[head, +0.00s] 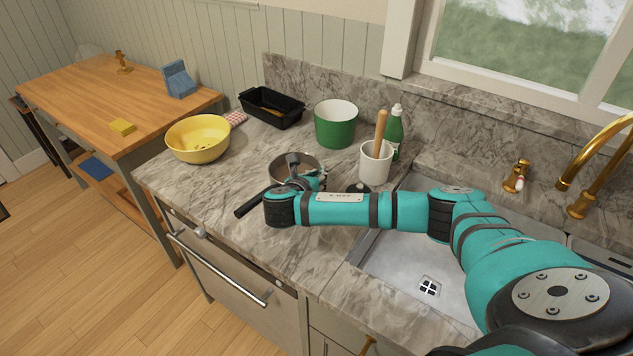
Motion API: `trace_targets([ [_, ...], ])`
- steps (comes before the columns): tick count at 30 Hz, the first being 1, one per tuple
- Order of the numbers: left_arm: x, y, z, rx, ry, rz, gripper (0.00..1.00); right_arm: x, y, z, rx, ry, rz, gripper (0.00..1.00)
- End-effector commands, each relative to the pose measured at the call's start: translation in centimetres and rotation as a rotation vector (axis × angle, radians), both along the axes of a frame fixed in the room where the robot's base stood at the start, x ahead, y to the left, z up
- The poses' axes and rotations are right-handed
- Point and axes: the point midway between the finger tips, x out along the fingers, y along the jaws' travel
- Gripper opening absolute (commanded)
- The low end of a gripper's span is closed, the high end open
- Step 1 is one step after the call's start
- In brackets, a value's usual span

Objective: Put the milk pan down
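The milk pan (280,164) is a round metal pan at the middle of the marble counter in the head view. A dark handle (248,205) sticks out at its lower left, toward the counter's front edge. My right arm comes in from the right, and its gripper (294,162) is at the pan, over its near side. The wrist and gripper hide part of the pan and its base. I cannot tell whether the fingers are closed on it, or whether the pan touches the counter. My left gripper is not in view.
A yellow bowl (197,145), black tray (272,100), green pot (336,130), white crock (374,168) and green bottle (395,135) stand around the pan. The sink (400,262) is to the right. The marble counter (205,188) is bare left of the pan.

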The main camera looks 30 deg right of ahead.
Motion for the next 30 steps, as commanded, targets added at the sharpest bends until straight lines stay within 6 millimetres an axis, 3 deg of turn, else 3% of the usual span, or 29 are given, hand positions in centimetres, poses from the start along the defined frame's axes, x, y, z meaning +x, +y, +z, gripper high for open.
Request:
trace_targets([
  [4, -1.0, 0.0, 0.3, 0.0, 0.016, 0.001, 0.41, 0.8, -0.5, -0.1, 0.001, -0.005, 0.0, 0.0],
  [12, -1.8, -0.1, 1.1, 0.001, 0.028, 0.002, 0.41, 0.8, -0.5, -3.2, 0.0, -0.005, 0.0, 0.0],
  [18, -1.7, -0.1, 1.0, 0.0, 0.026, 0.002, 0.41, 0.7, -0.5, -3.5, 0.001, -0.005, 0.0, 0.0],
  [24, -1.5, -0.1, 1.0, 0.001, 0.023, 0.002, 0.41, 0.6, -0.5, -3.6, 0.0, 0.0, 0.001, 0.29],
  [30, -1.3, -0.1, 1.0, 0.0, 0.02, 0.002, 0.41, 0.6, -0.5, -3.6, 0.0, 0.0, 0.001, 0.29],
])
